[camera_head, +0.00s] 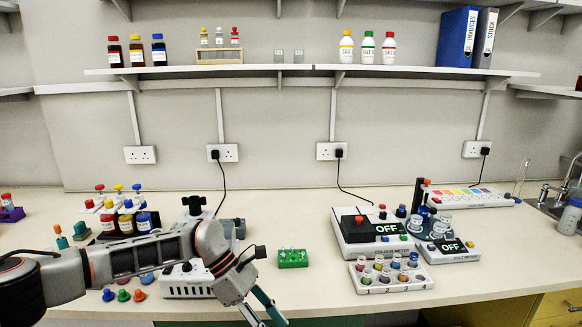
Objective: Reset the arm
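My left arm reaches in from the left over the front of the bench (320,290). Its gripper (266,312) points down at the bottom edge of the picture, in front of the bench's front edge. Its two teal-tipped fingers stand apart with a gap between them, and I see nothing held there. The very tips are cut off by the frame. My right arm and gripper are not in view.
Behind my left arm are bottles (126,218) and a partly hidden white box (186,285). A green block (292,258) lies right of the wrist. Further right are a device reading OFF (372,232) and a vial rack (390,276). The front middle bench is clear.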

